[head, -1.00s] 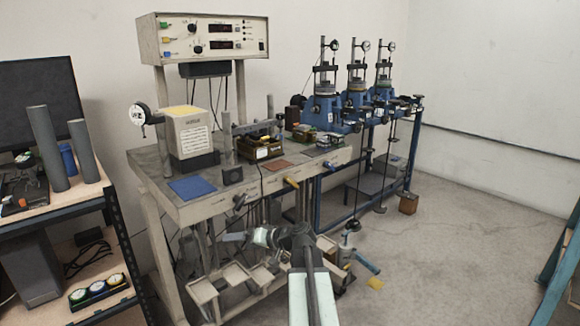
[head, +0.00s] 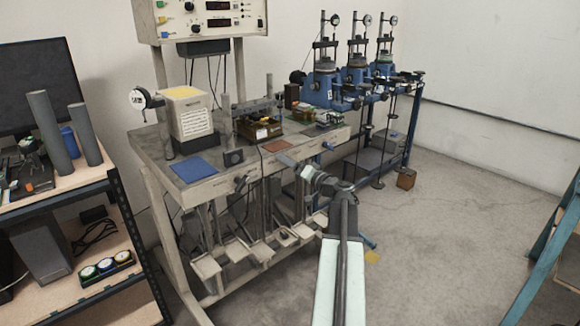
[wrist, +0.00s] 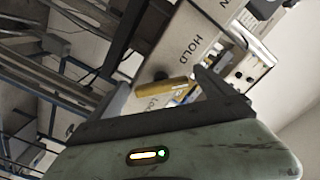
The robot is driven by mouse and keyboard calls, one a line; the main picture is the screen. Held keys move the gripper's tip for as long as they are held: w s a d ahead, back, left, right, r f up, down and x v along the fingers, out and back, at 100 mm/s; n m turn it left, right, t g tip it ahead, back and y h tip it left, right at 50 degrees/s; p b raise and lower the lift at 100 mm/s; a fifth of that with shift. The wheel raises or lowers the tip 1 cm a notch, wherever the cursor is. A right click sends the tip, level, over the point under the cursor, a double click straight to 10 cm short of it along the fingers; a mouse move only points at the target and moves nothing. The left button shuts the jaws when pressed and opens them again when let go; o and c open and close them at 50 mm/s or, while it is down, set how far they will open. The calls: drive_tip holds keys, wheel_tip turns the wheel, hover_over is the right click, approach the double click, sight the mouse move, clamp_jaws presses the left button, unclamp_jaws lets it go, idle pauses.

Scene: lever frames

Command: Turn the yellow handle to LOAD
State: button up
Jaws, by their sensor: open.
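The yellow handle (wrist: 165,87) shows in the wrist view as a short bar on a dark hub on the bench's front panel. It lies between the two spread fingers of my gripper (wrist: 163,80), apparently not clamped. The word HOLD (wrist: 197,44) is printed on the panel above it. A LOAD label (wrist: 150,104) is partly covered below the handle. In the head view my gripper (head: 287,163) is at the bench's front edge and hides the yellow handle. Whether a finger touches the handle I cannot tell.
A blue handle (head: 328,146) is to the right on the same panel, and a dark handle (head: 240,182) to the left. The bench (head: 205,188) carries a blue mat (head: 195,168) and instruments. Open floor (head: 450,230) lies to the right.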

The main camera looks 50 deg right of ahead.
drive_tip(key=shift+w, duration=0.25)
drive_tip(key=c, duration=1.4)
drive_tip(key=shift+m, duration=0.3)
drive_tip(key=m, duration=0.4)
drive_tip(key=shift+a+r, duration=0.1)
drive_tip(key=shift+r, duration=0.05)
drive_tip(key=m, duration=0.4)
drive_tip(key=shift+r+m+p, duration=0.1)
drive_tip(key=shift+m+p, duration=0.2)
drive_tip(key=shift+m, duration=0.1)
drive_tip(key=m, duration=0.4)
drive_tip(key=shift+r, duration=0.15)
drive_tip(key=shift+m, duration=2.2)
